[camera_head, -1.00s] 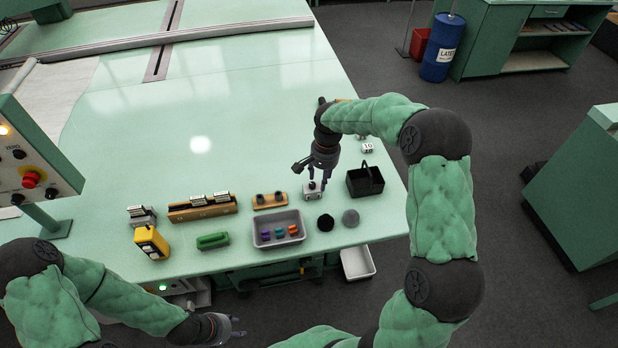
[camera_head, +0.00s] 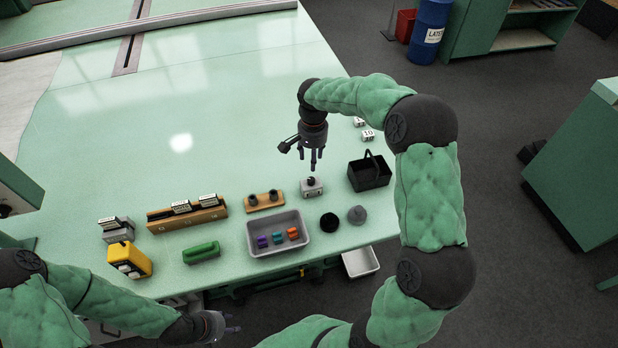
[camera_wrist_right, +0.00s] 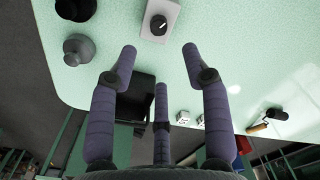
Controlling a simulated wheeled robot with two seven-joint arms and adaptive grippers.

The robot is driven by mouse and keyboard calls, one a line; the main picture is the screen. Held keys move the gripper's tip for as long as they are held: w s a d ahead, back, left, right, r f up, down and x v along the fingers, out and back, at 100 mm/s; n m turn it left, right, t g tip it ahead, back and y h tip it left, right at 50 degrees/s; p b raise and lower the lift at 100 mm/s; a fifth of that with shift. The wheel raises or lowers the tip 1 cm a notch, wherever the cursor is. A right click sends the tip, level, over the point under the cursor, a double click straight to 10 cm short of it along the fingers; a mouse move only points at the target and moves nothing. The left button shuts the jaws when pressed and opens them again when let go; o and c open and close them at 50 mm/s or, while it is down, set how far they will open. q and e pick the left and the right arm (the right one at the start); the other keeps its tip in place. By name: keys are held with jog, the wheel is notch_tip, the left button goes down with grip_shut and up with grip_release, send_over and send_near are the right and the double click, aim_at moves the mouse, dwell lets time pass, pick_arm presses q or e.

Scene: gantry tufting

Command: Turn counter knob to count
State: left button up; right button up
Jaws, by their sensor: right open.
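The counter (camera_head: 311,189) is a small light-grey box with a black knob (camera_head: 312,181) on top, standing on the green table near its front right. My right gripper (camera_head: 315,164) is above the counter, fingers pointing down. Its fingers are spread in the right wrist view (camera_wrist_right: 160,70), with nothing between them and apart from the knob. My left gripper (camera_head: 232,328) is low at the front, off the table edge; its finger gap is unclear.
A black basket (camera_head: 368,174) stands right of the counter. Black (camera_head: 329,222) and grey (camera_head: 357,214) round pieces lie in front. A grey tray (camera_head: 278,222) holds coloured pieces; a wooden holder (camera_head: 264,202) is to the left. White number blocks (camera_head: 367,136) stand behind.

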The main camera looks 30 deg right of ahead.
aim_at(311, 179)
notch_tip(311, 179, down, 10)
jog(key=shift+f+b, duration=0.15)
jog(key=shift+b, duration=0.95)
jog(key=shift+a, duration=0.1)
jog(key=shift+c, duration=0.2)
grip_shut()
